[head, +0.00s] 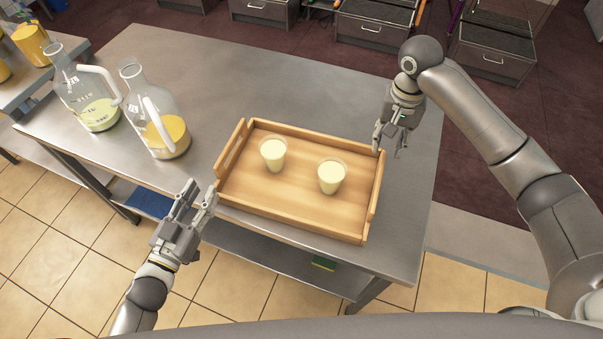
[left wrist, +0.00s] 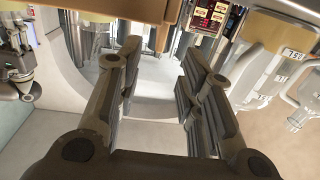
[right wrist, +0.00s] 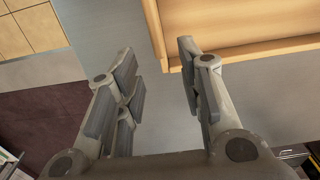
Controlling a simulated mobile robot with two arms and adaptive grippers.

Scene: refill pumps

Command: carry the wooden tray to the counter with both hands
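The wooden tray (head: 290,211) lies on the steel table, with two cups of pale yellow liquid in it, a left cup (head: 273,153) and a right cup (head: 332,177). My left gripper (head: 198,190) is open and empty at the tray's left end, near its front left corner. The tray's edge shows at the top of the left wrist view (left wrist: 110,12). My right gripper (head: 388,148) is open and empty by the tray's right end, near the back right corner. The tray's corner shows at the top of the right wrist view (right wrist: 235,28), beside one finger. I see no contact with either gripper.
Two glass jugs with handles, one with pale liquid (head: 98,112) and one with amber liquid (head: 168,135), stand left of the tray on the table (head: 225,60). The table is clear behind the tray. Drawer cabinets (head: 375,27) stand beyond the table.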

